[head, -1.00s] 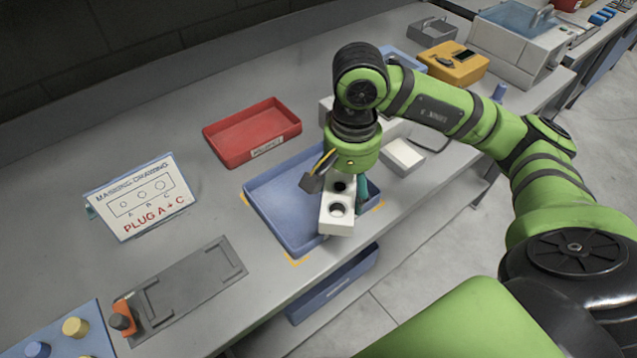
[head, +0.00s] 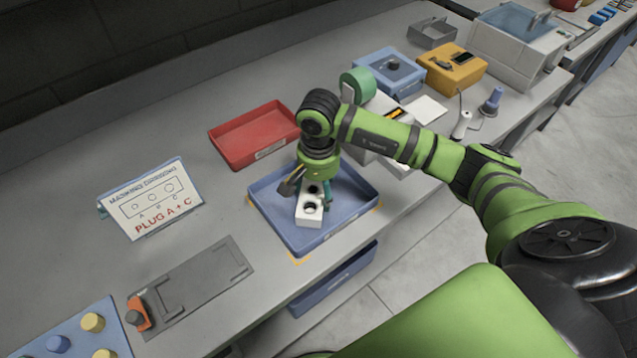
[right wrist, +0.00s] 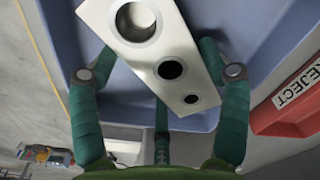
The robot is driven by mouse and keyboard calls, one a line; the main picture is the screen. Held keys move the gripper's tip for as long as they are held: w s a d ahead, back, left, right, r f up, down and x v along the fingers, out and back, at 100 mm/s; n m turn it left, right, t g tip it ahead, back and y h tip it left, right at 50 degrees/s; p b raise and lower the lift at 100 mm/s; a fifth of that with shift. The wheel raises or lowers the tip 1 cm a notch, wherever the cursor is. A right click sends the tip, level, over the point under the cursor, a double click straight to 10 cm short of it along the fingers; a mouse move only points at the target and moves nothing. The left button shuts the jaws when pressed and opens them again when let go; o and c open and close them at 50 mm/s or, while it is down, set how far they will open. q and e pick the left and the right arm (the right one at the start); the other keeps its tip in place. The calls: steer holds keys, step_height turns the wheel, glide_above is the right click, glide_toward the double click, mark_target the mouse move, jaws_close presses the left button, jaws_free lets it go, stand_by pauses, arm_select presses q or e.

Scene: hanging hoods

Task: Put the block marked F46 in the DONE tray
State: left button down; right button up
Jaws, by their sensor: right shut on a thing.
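A white block (head: 309,212) with round holes of different sizes is held in my right gripper (head: 312,190). Its holes face up, and it also shows in the right wrist view (right wrist: 150,45) between the green fingers (right wrist: 160,75). No F46 mark is readable on the faces in view. The block is within the outline of the blue tray (head: 352,197), which has yellow corner marks around it. I cannot tell whether the block touches the tray floor. The label on this tray's front is not readable. My left gripper is out of view.
A red tray (head: 232,148) stands behind the blue one; its label reads REJECT in the wrist view (right wrist: 292,88). A "PLUG A + C" drawing card (head: 152,198) and a grey fixture plate (head: 205,285) are at left. A peg board (head: 75,335) is front left. Equipment stands right.

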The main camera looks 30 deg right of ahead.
steer(key=shift+w+r, duration=0.1)
steer(key=shift+f+b, duration=0.2)
steer(key=shift+b, duration=0.1)
steer(key=o, duration=1.7)
steer(key=shift+r+p, duration=0.15)
steer(key=shift+p, duration=0.15)
step_height(320, 180, up, 12)
steer(key=b, duration=0.3)
steer(key=shift+b, duration=0.35)
